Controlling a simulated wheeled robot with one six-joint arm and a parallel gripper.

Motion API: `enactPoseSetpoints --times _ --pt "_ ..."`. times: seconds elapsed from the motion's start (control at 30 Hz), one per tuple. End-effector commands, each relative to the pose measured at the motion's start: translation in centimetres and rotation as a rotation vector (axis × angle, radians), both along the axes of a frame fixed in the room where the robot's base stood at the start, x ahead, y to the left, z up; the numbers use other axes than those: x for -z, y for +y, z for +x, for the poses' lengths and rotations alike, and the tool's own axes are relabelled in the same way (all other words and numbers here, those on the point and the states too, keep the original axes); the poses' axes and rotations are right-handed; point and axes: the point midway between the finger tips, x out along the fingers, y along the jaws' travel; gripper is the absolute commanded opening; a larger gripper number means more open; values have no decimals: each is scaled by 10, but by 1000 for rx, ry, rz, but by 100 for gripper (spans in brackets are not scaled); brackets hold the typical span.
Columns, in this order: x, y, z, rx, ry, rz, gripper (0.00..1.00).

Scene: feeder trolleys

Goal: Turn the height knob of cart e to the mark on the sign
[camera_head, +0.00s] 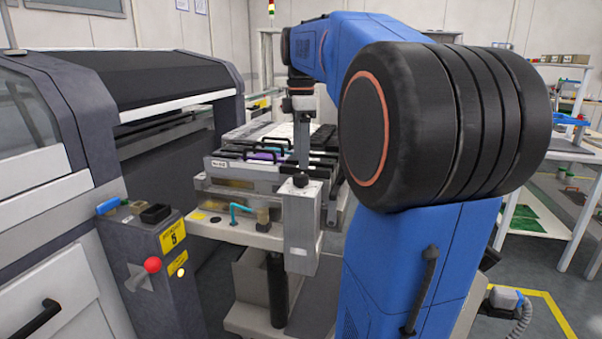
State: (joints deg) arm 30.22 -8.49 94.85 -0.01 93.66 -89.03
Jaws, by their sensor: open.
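A feeder trolley (236,234) stands in the middle, with several feeders side by side on top. No letter marking it as cart e can be read. I cannot pick out its height knob for sure; a small dark round part (215,219) sits on its front ledge beside a yellow dot. No held thing shows.
A teal bent handle (240,212) and a grey box (302,235) are at the trolley's front. The post carries a red ball knob (152,264). A large machine (160,85) fills the left. Shelving (545,155) stands right. My blue arm hides the trolley's right side.

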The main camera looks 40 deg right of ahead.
Motion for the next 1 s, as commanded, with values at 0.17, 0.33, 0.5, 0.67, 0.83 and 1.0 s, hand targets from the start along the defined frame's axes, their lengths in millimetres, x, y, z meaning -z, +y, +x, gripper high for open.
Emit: enactPoseSetpoints --times 0.17,0.33,0.5,0.67,0.83,1.0 --pt "30 0 -1 0 3 2 53" --pt "49 0 0 0 0 0 53" --pt "57 0 0 0 1 1 53" --pt "58 0 0 0 0 0 53" --pt "58 0 0 0 0 0 41" --pt "58 0 0 0 0 0 11"
